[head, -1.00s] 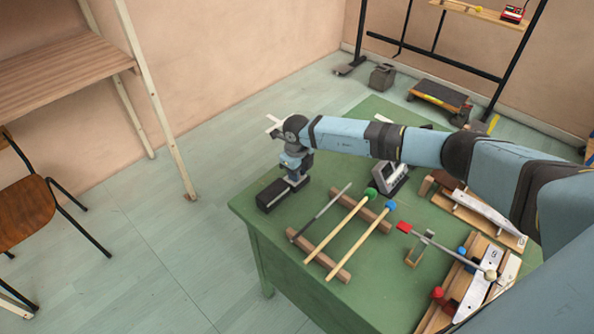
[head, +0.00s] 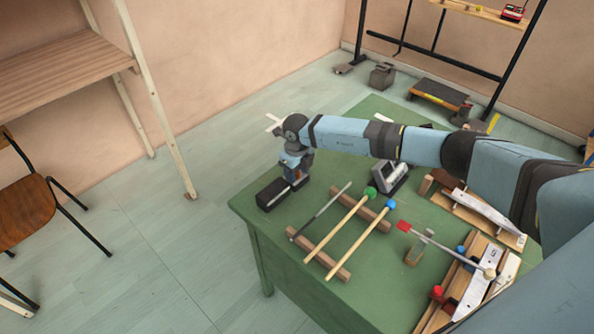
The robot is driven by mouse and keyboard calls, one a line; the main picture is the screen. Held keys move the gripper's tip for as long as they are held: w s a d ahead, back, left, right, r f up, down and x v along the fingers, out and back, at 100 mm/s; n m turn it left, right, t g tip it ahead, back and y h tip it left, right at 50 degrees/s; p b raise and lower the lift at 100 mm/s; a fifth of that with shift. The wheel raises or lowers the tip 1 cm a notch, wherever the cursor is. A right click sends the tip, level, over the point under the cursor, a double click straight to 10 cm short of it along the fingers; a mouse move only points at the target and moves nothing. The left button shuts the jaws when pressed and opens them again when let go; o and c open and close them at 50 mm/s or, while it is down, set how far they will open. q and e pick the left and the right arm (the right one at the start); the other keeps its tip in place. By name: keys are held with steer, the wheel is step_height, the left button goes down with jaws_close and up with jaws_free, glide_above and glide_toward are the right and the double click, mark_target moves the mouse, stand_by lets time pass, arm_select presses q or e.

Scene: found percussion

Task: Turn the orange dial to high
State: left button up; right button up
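My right gripper (head: 295,179) points down at the far left corner of the green table, at the right end of a small black box (head: 272,196). Its fingers are too small to tell open from shut, and I cannot tell whether they touch the box. I cannot clearly make out an orange dial. A grey device with a light front panel (head: 393,179) stands behind the mallets, partly covered by my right arm. My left gripper is not in view.
Mallets with green (head: 370,192) and blue (head: 390,205) heads and a grey rod (head: 322,209) lie across wooden bars (head: 328,268). A red-headed mallet (head: 404,226) and metal bars on wood (head: 489,214) lie to the right. The green table's (head: 375,298) front is clear.

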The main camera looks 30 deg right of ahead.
step_height(320, 180, up, 14)
stand_by(0.6)
steer(key=shift+f, duration=0.2)
